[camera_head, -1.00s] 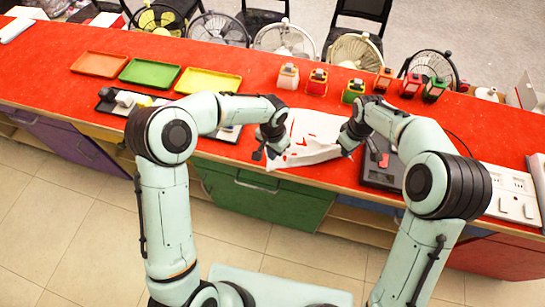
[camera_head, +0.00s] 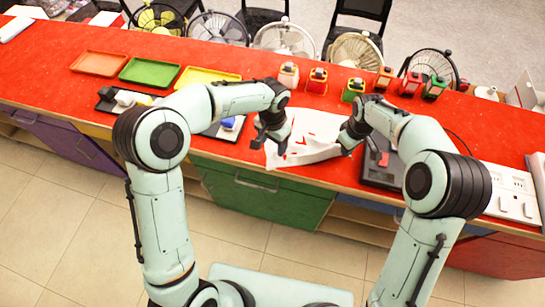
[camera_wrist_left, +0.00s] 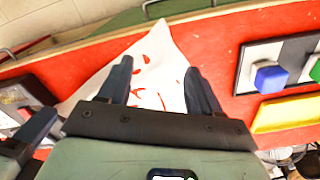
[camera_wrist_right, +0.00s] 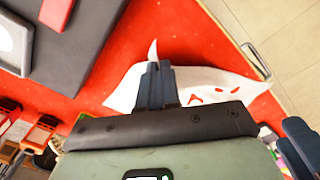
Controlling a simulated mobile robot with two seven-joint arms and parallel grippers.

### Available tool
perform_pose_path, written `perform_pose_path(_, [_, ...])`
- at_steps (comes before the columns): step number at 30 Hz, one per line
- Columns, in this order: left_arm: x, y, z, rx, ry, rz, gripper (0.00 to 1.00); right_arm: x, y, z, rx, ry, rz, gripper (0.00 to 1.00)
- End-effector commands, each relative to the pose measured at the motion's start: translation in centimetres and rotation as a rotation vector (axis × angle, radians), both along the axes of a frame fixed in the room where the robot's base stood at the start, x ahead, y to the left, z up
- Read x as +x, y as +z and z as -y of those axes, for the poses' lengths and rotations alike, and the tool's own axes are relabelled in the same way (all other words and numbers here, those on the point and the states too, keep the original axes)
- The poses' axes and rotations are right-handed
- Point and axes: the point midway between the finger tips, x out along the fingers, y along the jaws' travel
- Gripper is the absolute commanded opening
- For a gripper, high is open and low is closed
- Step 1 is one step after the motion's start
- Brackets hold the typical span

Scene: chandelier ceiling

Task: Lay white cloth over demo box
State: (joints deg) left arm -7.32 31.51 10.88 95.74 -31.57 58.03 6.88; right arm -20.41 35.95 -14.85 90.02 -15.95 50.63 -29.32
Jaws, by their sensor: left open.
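The white cloth (camera_head: 312,131), with red patches showing on it, lies rumpled on the red counter between my grippers. It also shows in the left wrist view (camera_wrist_left: 160,50) and right wrist view (camera_wrist_right: 205,82). My left gripper (camera_head: 269,147) is open over the cloth's left part, its fingers (camera_wrist_left: 160,76) apart with cloth visible between them. My right gripper (camera_head: 349,150) is shut on the cloth's right end; a cloth tip shows past its closed fingers (camera_wrist_right: 154,68). A dark box (camera_head: 378,174) with a red piece lies right of the cloth. I cannot tell whether it is the demo box.
Orange (camera_head: 100,64), green (camera_head: 150,71) and yellow (camera_head: 207,79) trays lie at the back left. A blue block (camera_head: 229,123) sits on a board left of the cloth. Several small bottles and boxes line the back. A white panel (camera_head: 509,191) is far right.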

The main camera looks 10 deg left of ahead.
Motion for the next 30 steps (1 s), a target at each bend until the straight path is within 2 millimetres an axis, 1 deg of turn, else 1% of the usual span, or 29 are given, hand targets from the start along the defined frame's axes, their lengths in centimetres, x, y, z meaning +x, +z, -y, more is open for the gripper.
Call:
perform_pose_path(2, [-0.1,0.2,0.0,0.0,-0.001,-0.004,0.64,0.0,0.0,0.0,0.0,0.0,0.0,0.0])
perform_pose_path(5, [-0.1,-0.6,0.0,0.0,-0.001,-0.005,0.64,0.0,0.0,0.0,0.0,0.0,0.0,0.0])
perform_pose_path(8, [-0.2,-1.8,0.0,0.002,0.0,-0.008,0.64,0.0,0.0,0.0,0.0,0.0,0.0,0.0])
perform_pose_path(18, [-0.2,-6.8,-0.1,0.001,-0.001,-0.007,0.64,0.0,0.0,0.0,0.0,0.0,0.0,0.0])
perform_pose_path(21, [-0.2,-8.0,0.0,0.001,-0.001,-0.006,0.64,0.0,0.0,0.0,0.0,0.0,0.0,0.0])
perform_pose_path(25, [-0.1,-9.1,0.0,0.0,-0.001,-0.005,0.64,0.0,0.0,0.0,0.0,0.0,0.0,0.0])
perform_pose_path(30, [-0.1,-9.7,0.0,0.0,-0.001,-0.003,0.64,0.0,0.0,0.0,0.0,0.0,0.0,0.0])
